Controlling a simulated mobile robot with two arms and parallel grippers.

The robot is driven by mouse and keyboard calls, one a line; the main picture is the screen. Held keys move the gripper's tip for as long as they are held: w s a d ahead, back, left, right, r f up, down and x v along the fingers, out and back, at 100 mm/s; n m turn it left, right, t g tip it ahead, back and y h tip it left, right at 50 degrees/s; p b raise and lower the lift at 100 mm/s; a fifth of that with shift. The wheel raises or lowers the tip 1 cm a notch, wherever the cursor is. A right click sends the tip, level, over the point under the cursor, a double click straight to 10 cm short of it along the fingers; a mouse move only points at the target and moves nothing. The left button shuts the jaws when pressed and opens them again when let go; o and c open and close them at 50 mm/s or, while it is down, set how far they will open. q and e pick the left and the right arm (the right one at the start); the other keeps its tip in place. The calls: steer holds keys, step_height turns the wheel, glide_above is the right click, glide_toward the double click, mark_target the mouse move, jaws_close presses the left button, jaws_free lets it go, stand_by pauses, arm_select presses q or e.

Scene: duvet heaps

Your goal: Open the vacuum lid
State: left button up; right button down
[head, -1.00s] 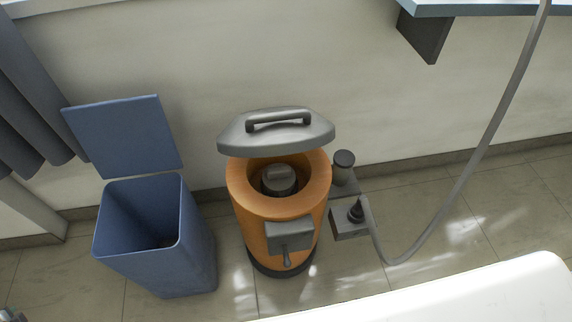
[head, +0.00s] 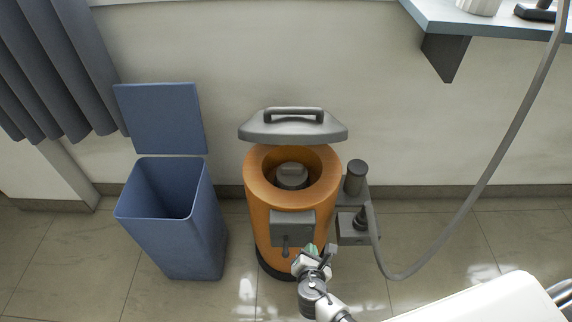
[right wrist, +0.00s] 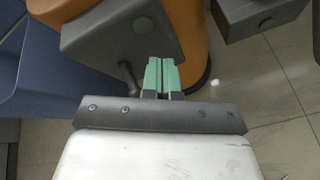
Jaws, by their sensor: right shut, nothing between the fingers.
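The orange vacuum (head: 268,222) stands upright on the floor by the wall, and its body also shows in the right wrist view (right wrist: 183,22). Its grey lid (head: 292,129) is raised and tilted back behind the opening, with the handle on top. A grey cylindrical part (head: 292,176) sits inside the open body. A grey latch box (head: 290,226) with a small lever is on the front; it also shows in the right wrist view (right wrist: 110,35). My right gripper (head: 318,252) is shut and empty, just right of and below the latch box. My left gripper is not in view.
A blue bin (head: 172,235) with its lid open stands left of the vacuum. Grey attachments (head: 354,180) and a long hose (head: 490,170) are on the right. A shelf (head: 480,22) juts out at upper right. A white surface is at lower right.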

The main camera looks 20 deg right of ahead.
steer(key=w+a+r+n+t+h, duration=0.1)
steer(key=w+a+r+n+t, duration=0.15)
steer(key=r, duration=0.65)
steer(key=w+a+r+n+t, duration=0.15)
steer(key=r+n+t, duration=0.25)
steer(key=r, duration=0.5)
arm_select(q)
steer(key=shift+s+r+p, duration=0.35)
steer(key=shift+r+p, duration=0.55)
steer(key=shift+p, duration=0.15)
arm_select(e)
steer(key=w+d+r, duration=0.3)
steer(key=w+r, duration=0.2)
steer(key=w, duration=0.7)
steer(key=shift+d, duration=0.2)
